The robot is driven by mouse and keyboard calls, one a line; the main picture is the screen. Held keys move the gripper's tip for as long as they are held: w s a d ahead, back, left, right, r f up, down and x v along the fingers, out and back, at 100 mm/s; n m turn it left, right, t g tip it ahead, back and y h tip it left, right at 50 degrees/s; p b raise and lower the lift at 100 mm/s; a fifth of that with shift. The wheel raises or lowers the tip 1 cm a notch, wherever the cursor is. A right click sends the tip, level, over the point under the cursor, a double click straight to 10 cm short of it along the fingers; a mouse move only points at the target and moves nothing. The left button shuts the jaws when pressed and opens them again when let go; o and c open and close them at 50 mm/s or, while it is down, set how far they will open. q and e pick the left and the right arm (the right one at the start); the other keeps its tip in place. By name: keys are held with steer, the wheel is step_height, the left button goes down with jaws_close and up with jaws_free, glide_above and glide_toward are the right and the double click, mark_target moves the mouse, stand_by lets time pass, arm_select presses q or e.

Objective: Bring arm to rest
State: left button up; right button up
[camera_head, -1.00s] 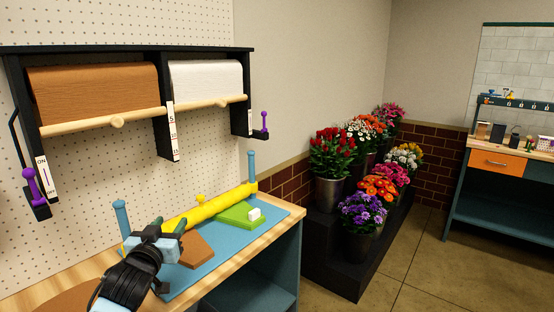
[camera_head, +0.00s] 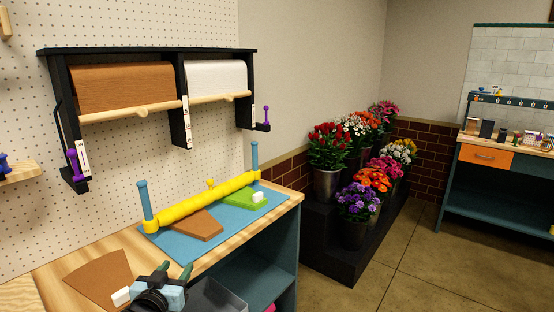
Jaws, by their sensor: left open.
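My left gripper (camera_head: 172,271) shows at the bottom of the head view, over the front part of the wooden bench (camera_head: 95,252). Its two dark green fingers stand apart with nothing seen between them. It is in front of the blue mat (camera_head: 225,228) and apart from the yellow roller (camera_head: 205,202). A brown sheet (camera_head: 100,278) lies on the bench to its left. A small white block shows beside the gripper. My right gripper is out of view.
A brown piece (camera_head: 199,226) and a green piece (camera_head: 243,199) with a white block lie on the mat, between blue posts. Above hangs a rack (camera_head: 150,52) with brown and white paper rolls and purple levers. Flower buckets (camera_head: 327,185) stand on dark steps to the right. Open floor lies beyond.

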arm_select(q)
steer(key=s+d+f+g, duration=0.3)
steer(key=s+f+g, duration=0.1)
steer(key=s+f, duration=1.65)
steer(key=s+f+g, duration=0.1)
steer(key=s+f, duration=0.2)
steer(key=s, duration=0.9)
steer(key=s+d+f+m+g+p, duration=0.1)
steer(key=s+f+g, duration=0.1)
steer(key=s, duration=1)
steer(key=shift+d+f+g+h, duration=0.15)
steer(key=shift+f+g+h, duration=0.2)
steer(key=shift+f, duration=0.5)
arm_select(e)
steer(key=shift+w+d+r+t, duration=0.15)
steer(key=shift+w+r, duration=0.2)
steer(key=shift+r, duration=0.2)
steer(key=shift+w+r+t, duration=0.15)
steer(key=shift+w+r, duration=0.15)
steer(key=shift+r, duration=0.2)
arm_select(q)
steer(key=shift+w, duration=0.1)
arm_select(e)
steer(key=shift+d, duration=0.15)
arm_select(q)
steer(key=shift+c, duration=1.2)
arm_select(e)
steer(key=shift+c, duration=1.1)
